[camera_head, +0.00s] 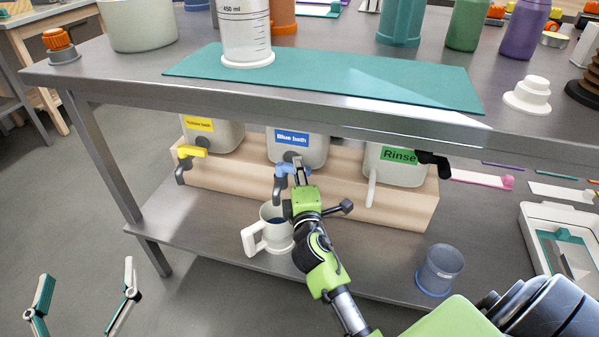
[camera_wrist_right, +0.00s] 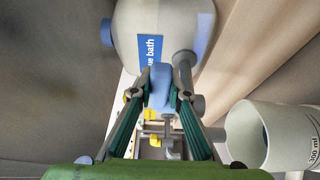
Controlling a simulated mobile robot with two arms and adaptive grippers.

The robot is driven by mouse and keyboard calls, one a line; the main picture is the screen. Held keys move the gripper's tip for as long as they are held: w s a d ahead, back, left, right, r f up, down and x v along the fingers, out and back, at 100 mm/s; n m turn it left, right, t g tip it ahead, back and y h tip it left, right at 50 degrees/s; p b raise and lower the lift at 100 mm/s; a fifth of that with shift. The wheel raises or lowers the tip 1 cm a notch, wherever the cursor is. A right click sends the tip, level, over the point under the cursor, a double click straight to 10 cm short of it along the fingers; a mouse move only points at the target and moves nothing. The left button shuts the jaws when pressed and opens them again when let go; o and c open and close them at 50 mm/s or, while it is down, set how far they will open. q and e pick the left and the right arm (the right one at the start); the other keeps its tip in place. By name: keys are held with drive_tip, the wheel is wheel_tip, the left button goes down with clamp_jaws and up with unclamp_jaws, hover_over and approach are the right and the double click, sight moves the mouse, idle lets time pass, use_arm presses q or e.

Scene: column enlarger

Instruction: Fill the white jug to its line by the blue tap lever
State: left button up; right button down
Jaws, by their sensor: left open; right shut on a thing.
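The white jug (camera_head: 255,238) stands upright on the lower shelf beneath the blue tap (camera_head: 279,188) of the tank labelled "Blue bath" (camera_head: 310,152). Its inside looks bluish, but the level against its line cannot be read. In the right wrist view the jug (camera_wrist_right: 240,138) is at the lower right, with a "300 ml" mark on its side. My right gripper (camera_head: 298,170) is shut on the blue tap lever (camera_wrist_right: 160,85), which lies between its fingers. My left gripper (camera_head: 84,285) is open and empty at the lower left, away from the bench.
Tanks with yellow (camera_head: 193,151) and black (camera_head: 433,160) levers flank the blue one on a wooden step (camera_head: 250,190). A clear blue-grey cup (camera_head: 440,268) stands on the lower shelf at right. The tabletop (camera_head: 130,75) overhangs the taps; a graduated cylinder (camera_head: 245,35) stands on its teal mat.

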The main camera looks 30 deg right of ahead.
idle(0.3)
drive_tip(key=c, duration=1.9)
unclamp_jaws()
drive_tip(key=shift+v, duration=3.8)
